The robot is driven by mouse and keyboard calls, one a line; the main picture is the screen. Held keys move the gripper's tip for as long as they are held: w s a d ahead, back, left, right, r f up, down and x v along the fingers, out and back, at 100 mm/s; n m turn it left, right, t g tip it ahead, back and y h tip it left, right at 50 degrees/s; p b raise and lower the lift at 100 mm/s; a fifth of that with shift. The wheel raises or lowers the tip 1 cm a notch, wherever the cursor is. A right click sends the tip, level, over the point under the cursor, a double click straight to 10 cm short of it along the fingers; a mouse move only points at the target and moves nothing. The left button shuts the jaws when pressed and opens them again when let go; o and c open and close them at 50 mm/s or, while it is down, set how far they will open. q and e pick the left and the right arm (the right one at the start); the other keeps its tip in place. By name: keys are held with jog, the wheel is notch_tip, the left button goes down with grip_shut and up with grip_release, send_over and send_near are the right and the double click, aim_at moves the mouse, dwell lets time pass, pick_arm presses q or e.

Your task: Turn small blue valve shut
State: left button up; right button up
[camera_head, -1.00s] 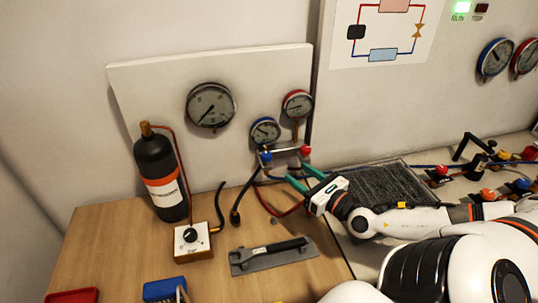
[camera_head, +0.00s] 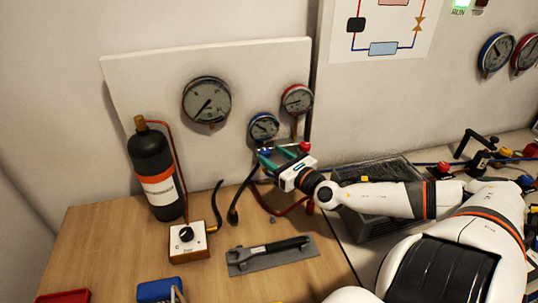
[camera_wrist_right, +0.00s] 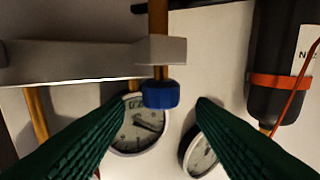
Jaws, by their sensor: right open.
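The small blue valve (camera_head: 265,151) is a blue knob on the grey manifold below the blue-rimmed gauge (camera_head: 263,127). In the head view it is partly hidden by my right gripper (camera_head: 270,157). In the right wrist view the blue knob (camera_wrist_right: 160,95) sits in the gap between the green fingertips (camera_wrist_right: 163,103), under the grey manifold bar (camera_wrist_right: 80,62). The right gripper is open, with a visible gap on both sides of the knob. My left gripper is not in view.
A red knob (camera_head: 305,146) is on the same manifold, right of my gripper. A black cylinder (camera_head: 154,165) and a box with a dial (camera_head: 188,240) stand at the left. A grey tool (camera_head: 270,254) lies on the wooden bench. Hoses hang below the manifold.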

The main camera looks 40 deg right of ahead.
aim_at(265, 153)
jog(key=shift+w, duration=1.2)
